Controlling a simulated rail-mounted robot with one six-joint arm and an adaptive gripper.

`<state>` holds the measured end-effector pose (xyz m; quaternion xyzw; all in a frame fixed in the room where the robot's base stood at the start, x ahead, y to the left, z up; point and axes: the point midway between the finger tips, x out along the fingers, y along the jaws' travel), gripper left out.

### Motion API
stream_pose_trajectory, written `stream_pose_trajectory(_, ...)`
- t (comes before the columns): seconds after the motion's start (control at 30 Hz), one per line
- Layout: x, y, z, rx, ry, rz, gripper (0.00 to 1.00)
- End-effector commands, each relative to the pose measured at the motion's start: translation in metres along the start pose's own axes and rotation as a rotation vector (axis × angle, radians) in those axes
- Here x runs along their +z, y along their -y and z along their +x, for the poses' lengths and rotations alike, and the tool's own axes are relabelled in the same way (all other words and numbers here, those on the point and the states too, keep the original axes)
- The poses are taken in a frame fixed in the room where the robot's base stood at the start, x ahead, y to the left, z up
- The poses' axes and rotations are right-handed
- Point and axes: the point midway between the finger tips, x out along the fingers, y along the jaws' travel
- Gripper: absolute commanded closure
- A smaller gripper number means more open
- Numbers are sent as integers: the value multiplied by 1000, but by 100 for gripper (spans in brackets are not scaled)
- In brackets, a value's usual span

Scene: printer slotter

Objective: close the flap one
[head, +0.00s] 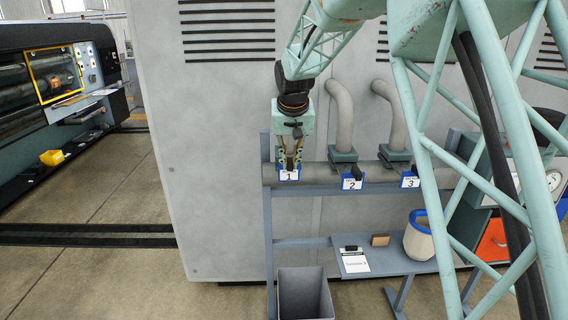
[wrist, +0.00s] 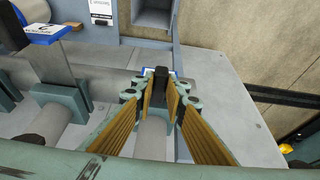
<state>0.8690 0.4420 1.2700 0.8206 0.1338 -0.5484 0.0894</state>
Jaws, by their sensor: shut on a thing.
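Flap one carries the white and blue tag marked 1 (head: 288,175) on the horizontal grey pipe (head: 322,172), at its left end. My gripper (head: 290,165) points down over it. In the wrist view, the two ribbed, orange-brown fingers of my gripper (wrist: 160,98) are closed on the black handle (wrist: 160,76) of flap one. The blue edge of its tag shows just beyond the fingertips. The fingers hide most of flap one, so I cannot tell how far it is open.
Tags 2 (head: 352,184) and 3 (head: 410,182) sit to the right along the pipe, below curved grey pipes (head: 342,118). A low shelf (head: 385,263) holds a sign and a white-blue bucket (head: 418,238). A grey bin (head: 304,294) stands below. A large grey cabinet (head: 215,150) is behind.

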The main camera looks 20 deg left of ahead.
Motion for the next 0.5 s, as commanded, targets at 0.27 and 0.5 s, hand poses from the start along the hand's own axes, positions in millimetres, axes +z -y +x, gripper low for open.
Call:
stream_pose_trajectory(0.27,0,1,0,-1,-1,0,74)
stream_pose_trajectory(0.5,0,1,-1,0,0,0,74)
